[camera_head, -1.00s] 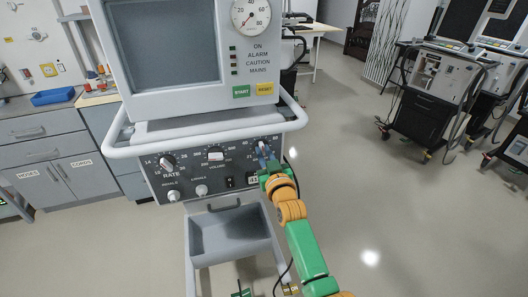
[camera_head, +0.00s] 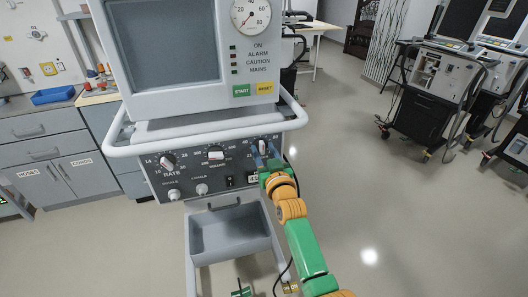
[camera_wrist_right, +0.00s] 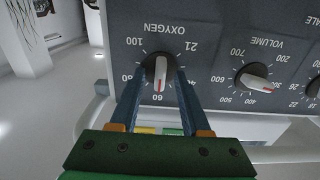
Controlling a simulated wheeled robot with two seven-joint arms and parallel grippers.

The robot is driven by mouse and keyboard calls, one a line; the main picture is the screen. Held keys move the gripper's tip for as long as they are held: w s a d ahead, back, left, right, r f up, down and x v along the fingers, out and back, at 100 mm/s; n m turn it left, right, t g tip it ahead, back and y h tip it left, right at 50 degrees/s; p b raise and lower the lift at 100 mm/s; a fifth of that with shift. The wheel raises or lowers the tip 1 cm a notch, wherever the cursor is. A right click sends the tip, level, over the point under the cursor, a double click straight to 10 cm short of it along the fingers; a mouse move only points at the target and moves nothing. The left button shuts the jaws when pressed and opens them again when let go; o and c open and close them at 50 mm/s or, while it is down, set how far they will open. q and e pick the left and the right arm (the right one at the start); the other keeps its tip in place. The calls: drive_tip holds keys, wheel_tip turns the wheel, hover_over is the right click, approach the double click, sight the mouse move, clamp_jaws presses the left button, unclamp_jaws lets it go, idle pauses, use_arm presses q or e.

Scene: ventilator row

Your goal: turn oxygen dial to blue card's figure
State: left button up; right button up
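The oxygen dial (camera_wrist_right: 160,72) is a round dark knob with a white grip bar and a red line. In the right wrist view, which is upside down, the red line points at the 60 mark. My right gripper (camera_wrist_right: 164,74) has its two blue fingers on either side of the dial, with a gap beside the white bar; it is open. In the head view my right gripper (camera_head: 265,154) is at the right end of the ventilator's control panel (camera_head: 212,185). I cannot make out a blue card in either view. My left gripper is not in view.
The volume dial (camera_wrist_right: 254,76) is beside the oxygen dial. A white rail (camera_head: 205,143) runs round the ventilator above the panel. An empty grey tray (camera_head: 230,232) sits below. Another ventilator (camera_head: 437,85) stands at the right, with open floor between.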

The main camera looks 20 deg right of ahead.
drive_tip(key=shift+s, duration=0.1)
drive_tip(key=s, duration=0.7)
drive_tip(key=shift+p, duration=0.3)
drive_tip(key=shift+w+a, duration=0.1)
drive_tip(key=shift+f, duration=0.1)
